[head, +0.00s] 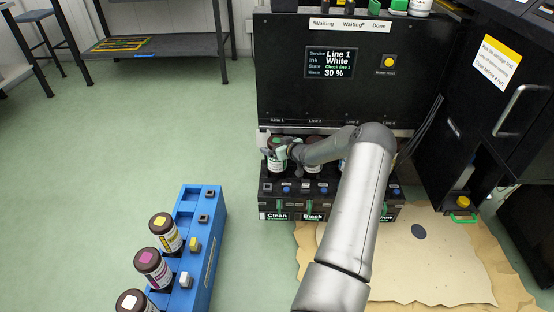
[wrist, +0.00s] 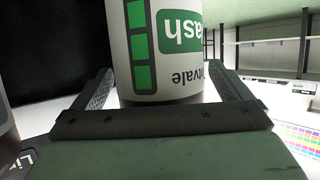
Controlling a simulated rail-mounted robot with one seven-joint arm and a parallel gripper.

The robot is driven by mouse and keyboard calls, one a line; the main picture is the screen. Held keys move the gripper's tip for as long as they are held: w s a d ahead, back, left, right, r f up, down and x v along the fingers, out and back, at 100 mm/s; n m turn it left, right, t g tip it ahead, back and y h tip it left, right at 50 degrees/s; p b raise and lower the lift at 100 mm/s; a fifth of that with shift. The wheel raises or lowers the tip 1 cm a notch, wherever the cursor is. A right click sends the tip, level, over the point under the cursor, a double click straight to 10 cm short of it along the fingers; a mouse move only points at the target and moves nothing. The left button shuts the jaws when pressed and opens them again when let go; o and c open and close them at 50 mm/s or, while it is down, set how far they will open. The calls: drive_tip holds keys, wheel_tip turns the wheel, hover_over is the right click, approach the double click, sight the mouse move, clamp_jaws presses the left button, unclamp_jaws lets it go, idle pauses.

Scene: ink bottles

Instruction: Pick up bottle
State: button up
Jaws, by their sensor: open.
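A white-labelled bottle with a green mark on its dark cap (head: 275,158) stands at the left end of the black dock, under Line 1. In the wrist view the bottle (wrist: 155,50) shows upside down, with green label blocks and the letters "ash". My gripper (head: 284,152) is at this bottle, coming in from the right. In the wrist view my gripper (wrist: 163,72) is open, with one finger on each side of the bottle. Contact between fingers and bottle cannot be told. More bottles in the dock are partly hidden behind my arm.
A blue rack (head: 208,232) at lower left holds bottles with yellow (head: 165,235), magenta (head: 152,268) and white (head: 133,302) caps. The black machine panel (head: 290,75) rises behind the dock. Brown paper (head: 445,265) lies on the floor at right.

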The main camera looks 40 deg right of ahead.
drive_tip(key=c, duration=1.8)
drive_tip(key=shift+r, duration=0.1)
